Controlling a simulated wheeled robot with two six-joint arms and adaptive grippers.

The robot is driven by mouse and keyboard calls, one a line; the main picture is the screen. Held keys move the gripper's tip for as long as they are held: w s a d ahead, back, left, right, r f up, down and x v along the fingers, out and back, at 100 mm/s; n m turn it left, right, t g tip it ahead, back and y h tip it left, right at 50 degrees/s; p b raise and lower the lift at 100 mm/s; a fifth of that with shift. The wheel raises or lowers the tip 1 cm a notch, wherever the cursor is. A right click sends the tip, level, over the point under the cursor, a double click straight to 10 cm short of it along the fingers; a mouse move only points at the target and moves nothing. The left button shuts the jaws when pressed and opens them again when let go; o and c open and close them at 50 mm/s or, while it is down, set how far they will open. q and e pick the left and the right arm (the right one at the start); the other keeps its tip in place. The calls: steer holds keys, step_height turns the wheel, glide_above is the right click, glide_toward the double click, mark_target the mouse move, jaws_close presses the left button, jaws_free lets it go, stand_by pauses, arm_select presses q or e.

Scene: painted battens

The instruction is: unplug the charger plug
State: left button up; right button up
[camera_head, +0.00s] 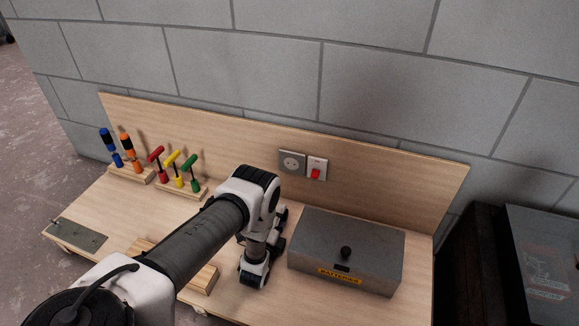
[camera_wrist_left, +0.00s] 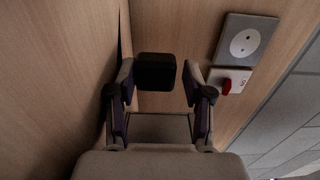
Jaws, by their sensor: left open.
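A black block, which looks like the charger plug (camera_wrist_left: 155,71), shows in the left wrist view between the fingertips of my left gripper (camera_wrist_left: 160,88). The gripper is open, with a gap visible on the right side of the block; contact on the left side is hard to tell. In the head view my left gripper (camera_head: 279,228) is low in front of the wooden backboard, left of the grey box, and the plug is hidden behind my arm. How the plug sits in its socket is hidden. My right gripper is not in view.
A grey socket plate (camera_head: 291,161) with nothing in it and a red switch (camera_head: 316,173) are on the backboard (camera_head: 390,190). A grey box (camera_head: 345,250) stands close right of my gripper. Coloured-handled tools (camera_head: 173,168) stand in racks at the left.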

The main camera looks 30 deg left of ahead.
arm_select(q)
steer(key=shift+s+d+f, duration=0.1)
steer(key=shift+s+f, duration=0.15)
steer(key=shift+f, duration=0.1)
steer(key=v, duration=0.7)
steer(key=shift+s+r, duration=0.2)
